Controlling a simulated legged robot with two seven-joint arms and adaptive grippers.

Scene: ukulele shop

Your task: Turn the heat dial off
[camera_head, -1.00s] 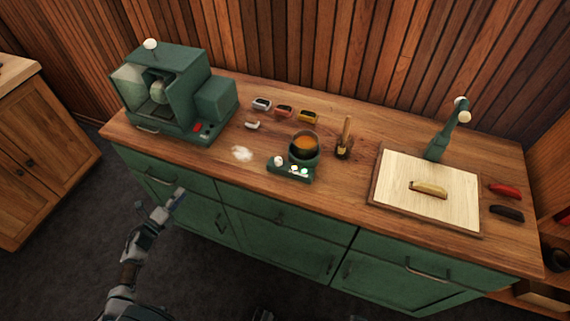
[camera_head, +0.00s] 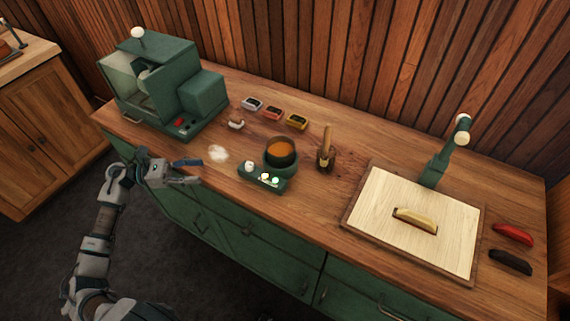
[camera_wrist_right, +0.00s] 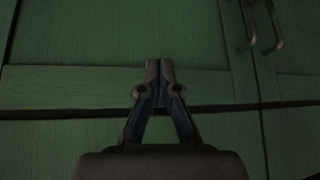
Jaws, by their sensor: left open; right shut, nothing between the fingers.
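A small green heater (camera_head: 258,180) stands near the counter's front edge with a dark pot (camera_head: 281,152) of orange-brown liquid on it. Its front panel carries a white knob (camera_head: 249,165) at the left and smaller pale round parts (camera_head: 269,178) to the right. I cannot tell which one is the heat dial or how it is set. My left gripper (camera_head: 202,171) is open and empty, at the counter's front edge, left of the heater and apart from it. My right gripper (camera_wrist_right: 160,68) is shut and empty in the right wrist view, in front of green cabinet doors.
A large green machine (camera_head: 165,90) stands at the back left of the wooden counter (camera_head: 330,205). White powder (camera_head: 218,153) lies between my left gripper and the heater. A brush (camera_head: 326,150) stands right of the pot. A board (camera_head: 420,245) with a pale block lies further right.

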